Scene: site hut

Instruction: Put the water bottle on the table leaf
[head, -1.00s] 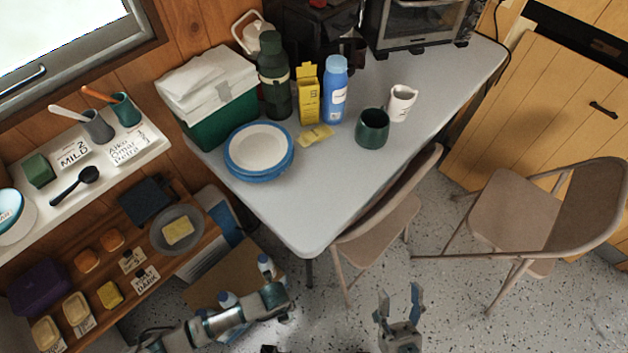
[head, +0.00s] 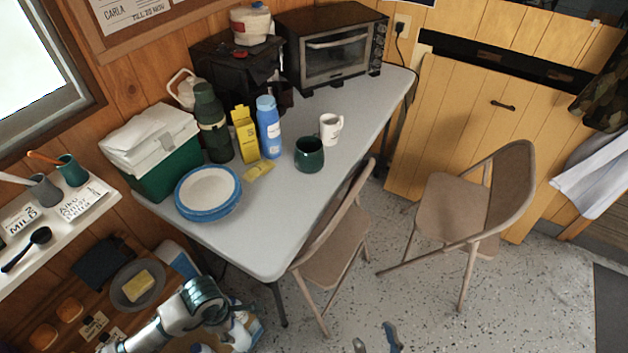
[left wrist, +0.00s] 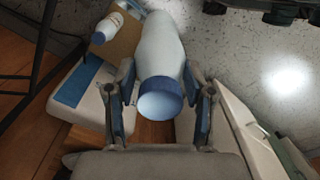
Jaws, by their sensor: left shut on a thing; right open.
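In the left wrist view, my left gripper (left wrist: 162,88) is shut on the water bottle (left wrist: 160,45), a pale bottle with a blue cap. The cap (left wrist: 160,100) faces the camera, between the fingers. In the head view, my left arm reaches in below the table's near corner; its fingers and the held bottle are hard to make out there. The pale grey table top (head: 255,245) has a bare stretch at its near end. My right gripper (head: 375,341) is open and empty at the bottom edge, with only its fingertips showing.
Blue plates (head: 208,193), a green cooler (head: 155,160), a blue bottle (head: 268,128), a green cup (head: 309,154) and a white mug (head: 331,128) stand on the table. Folding chairs (head: 335,250) are along its right side. Another bottle (left wrist: 107,28) lies near cardboard in the left wrist view.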

